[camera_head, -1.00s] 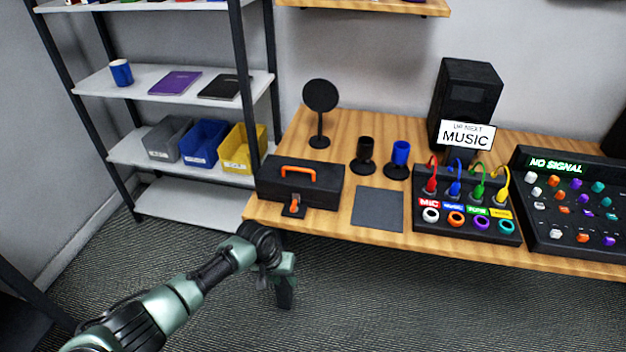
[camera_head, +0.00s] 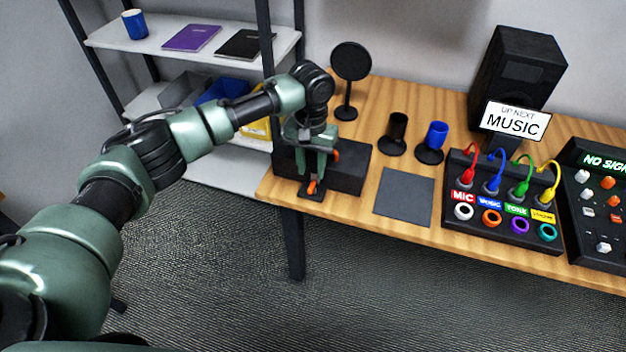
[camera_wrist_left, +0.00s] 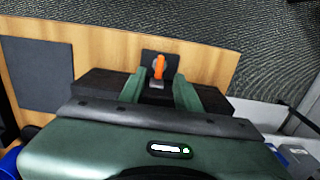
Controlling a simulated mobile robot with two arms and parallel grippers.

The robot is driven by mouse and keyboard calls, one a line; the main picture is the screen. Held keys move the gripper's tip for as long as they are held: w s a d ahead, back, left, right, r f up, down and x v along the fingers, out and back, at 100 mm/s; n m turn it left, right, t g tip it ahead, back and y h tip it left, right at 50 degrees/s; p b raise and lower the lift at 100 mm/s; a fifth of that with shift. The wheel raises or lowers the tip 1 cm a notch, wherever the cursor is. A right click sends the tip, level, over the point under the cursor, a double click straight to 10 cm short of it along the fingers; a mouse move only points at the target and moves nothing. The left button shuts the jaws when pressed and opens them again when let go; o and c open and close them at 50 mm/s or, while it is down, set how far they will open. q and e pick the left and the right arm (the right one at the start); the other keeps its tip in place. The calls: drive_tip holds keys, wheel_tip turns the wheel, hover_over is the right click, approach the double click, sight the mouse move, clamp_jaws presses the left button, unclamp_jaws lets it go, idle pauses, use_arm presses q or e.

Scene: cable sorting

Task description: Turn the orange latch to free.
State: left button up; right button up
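The orange latch (camera_head: 313,186) sits on a small dark plate at the front of the black case (camera_head: 346,171), near the table's front left edge. In the left wrist view the latch (camera_wrist_left: 159,66) lies just beyond and between the two fingertips, pointing away from the case. My left gripper (camera_head: 312,182) points down over the front of the case. Its fingers are apart, one on each side of the latch, and I see no contact. The case's orange handle (camera_head: 336,155) is partly hidden behind the gripper. My right gripper is in neither view.
A dark square mat (camera_head: 404,194) lies right of the case. A black cup (camera_head: 396,131) and a blue cup (camera_head: 436,139) stand behind it. The cable box (camera_head: 503,213) is further right. A round black stand (camera_head: 350,64) is behind the case. The shelf (camera_head: 214,45) is at left.

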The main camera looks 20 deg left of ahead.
sight(311, 187)
use_arm(q)
wheel_tip(311, 187, down, 6)
clamp_jaws()
idle(0.3)
